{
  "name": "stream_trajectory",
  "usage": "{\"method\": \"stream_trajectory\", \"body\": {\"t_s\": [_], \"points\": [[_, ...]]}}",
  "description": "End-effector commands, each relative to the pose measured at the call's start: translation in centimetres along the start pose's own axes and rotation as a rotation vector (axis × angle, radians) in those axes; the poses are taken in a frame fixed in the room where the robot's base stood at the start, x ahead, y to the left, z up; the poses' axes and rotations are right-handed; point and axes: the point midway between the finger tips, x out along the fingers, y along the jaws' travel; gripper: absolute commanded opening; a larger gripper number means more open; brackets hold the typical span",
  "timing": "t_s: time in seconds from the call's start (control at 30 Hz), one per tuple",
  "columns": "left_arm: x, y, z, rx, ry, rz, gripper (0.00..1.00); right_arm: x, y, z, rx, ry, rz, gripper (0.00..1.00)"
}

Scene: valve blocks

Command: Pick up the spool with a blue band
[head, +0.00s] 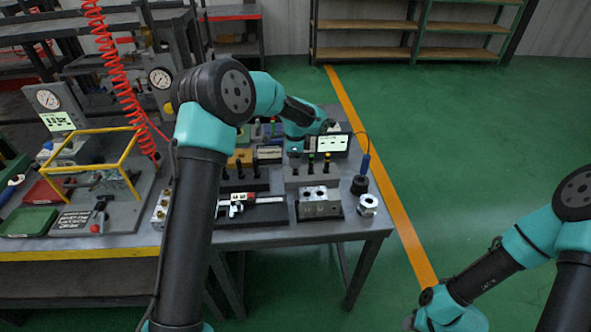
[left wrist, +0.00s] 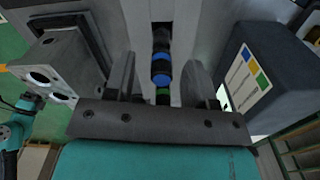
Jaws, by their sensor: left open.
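In the left wrist view, a dark spool with a blue band (left wrist: 161,68) stands out between the two fingers of my left gripper (left wrist: 161,78). The fingers are apart, one on each side of it, and do not visibly touch it. In the head view, my left gripper (head: 297,146) is over the back of the bench, by a grey rack (head: 312,178) with several dark spools. The blue band cannot be made out there. My right arm is low at the right, its jaws out of frame.
A metal block with holes (left wrist: 42,76) lies left of the fingers in the wrist view, and a dark box with a coloured label (left wrist: 243,80) stands close on the right.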

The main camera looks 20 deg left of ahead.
Motion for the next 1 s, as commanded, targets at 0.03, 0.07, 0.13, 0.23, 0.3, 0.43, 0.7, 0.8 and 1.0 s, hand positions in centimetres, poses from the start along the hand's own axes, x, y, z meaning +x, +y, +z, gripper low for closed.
{"method": "stream_trajectory", "body": {"t_s": [0.03, 0.07, 0.13, 0.23, 0.3, 0.43, 0.7, 0.8, 1.0], "points": [[0.9, -0.1, 0.1, 0.000, -0.001, 0.003, 0.51, 0.0, 0.0, 0.0, 0.000, 0.000, 0.000, 0.43], [1.3, -0.1, 0.1, 0.000, -0.001, 0.003, 0.51, 0.0, 0.0, 0.0, 0.000, 0.000, 0.000, 0.43], [2.1, -0.1, 0.1, 0.000, -0.001, 0.002, 0.51, 0.0, 0.0, 0.0, 0.000, 0.000, 0.000, 0.43], [2.7, -0.1, 0.1, -0.001, 0.000, 0.001, 0.51, 0.0, 0.0, 0.0, 0.000, 0.000, 0.000, 0.43], [2.9, -0.1, 0.1, 0.000, 0.000, 0.001, 0.51, 0.0, 0.0, 0.0, 0.000, 0.000, 0.000, 0.43], [2.8, -0.1, 0.1, 0.000, 0.000, 0.000, 0.51, 0.0, 0.0, 0.0, 0.000, 0.000, 0.000, 0.43], [2.8, -0.1, 0.1, 0.000, 0.000, 0.000, 0.51, 0.0, 0.0, 0.0, 0.000, 0.000, 0.000, 0.43], [2.8, -0.1, 0.1, 0.000, 0.000, 0.000, 0.43, 0.0, 0.0, 0.0, 0.000, 0.000, 0.000, 0.43], [2.8, -0.1, 0.1, 0.000, 0.000, 0.000, 0.24, 0.0, 0.0, 0.0, 0.000, 0.000, 0.000, 0.43]]}}
